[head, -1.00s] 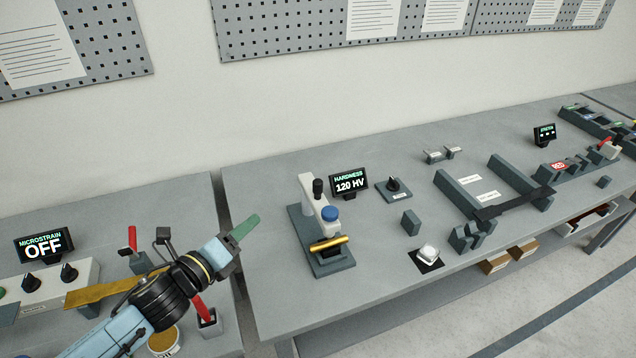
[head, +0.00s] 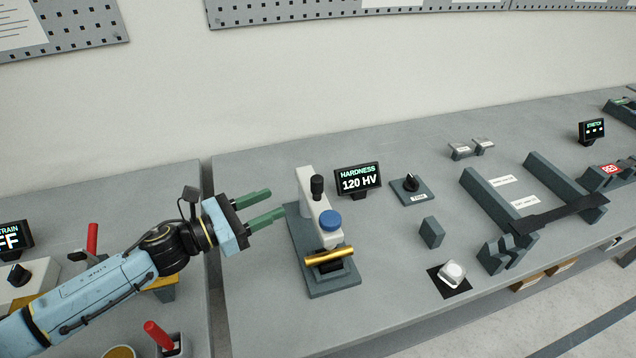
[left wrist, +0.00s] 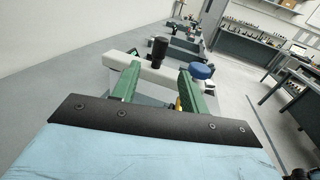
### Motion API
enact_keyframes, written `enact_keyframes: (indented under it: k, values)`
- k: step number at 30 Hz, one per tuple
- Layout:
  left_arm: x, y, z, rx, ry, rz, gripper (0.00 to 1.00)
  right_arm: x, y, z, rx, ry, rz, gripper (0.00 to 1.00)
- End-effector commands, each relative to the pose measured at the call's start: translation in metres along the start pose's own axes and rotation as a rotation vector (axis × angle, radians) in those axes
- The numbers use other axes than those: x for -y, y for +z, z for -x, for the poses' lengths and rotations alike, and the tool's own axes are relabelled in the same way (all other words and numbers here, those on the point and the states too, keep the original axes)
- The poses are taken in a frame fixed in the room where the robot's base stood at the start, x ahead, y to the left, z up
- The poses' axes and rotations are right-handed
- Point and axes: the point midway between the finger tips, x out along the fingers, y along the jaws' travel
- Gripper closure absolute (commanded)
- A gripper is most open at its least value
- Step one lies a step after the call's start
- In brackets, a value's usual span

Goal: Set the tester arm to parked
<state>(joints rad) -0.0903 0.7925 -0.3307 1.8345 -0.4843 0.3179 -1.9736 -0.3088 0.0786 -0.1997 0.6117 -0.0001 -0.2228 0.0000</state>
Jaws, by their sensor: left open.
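The hardness tester (head: 305,188) stands on the bench, with a white arm, a black knob (head: 317,186) and a blue cap (head: 330,220). A gold cylinder (head: 329,256) lies across its grey base (head: 336,286). My left gripper (head: 277,203) is open and empty, its two green fingers pointing right toward the tester with a small gap. In the left wrist view, the tester's white arm (left wrist: 160,75) and black knob (left wrist: 159,48) show beyond and between the fingers (left wrist: 158,72), with the blue cap (left wrist: 201,71) at the right finger. My right gripper is not in view.
A screen (head: 358,179) reading "HARDNESS 120 HV" stands behind the tester. A dial box (head: 411,190), a grey block (head: 431,232) and a white button (head: 452,273) are to its right. Red-handled levers (head: 160,336) are on the left bench. A gap separates the benches.

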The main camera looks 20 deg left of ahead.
Motion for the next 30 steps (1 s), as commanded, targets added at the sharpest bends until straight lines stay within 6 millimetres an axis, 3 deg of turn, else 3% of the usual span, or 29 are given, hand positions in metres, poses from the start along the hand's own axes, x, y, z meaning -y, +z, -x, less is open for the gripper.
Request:
enact_keyframes:
  k: [18, 24, 30]
  values:
    - [0.000, 0.003, -0.104, 0.002, 0.001, 0.001, 0.56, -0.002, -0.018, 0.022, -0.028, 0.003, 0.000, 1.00]
    - [0.000, 0.001, -0.119, 0.000, 0.000, 0.001, 0.56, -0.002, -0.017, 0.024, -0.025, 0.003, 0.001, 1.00]
    - [0.000, 0.000, -0.121, -0.001, 0.000, 0.001, 0.56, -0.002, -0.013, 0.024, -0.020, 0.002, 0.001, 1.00]
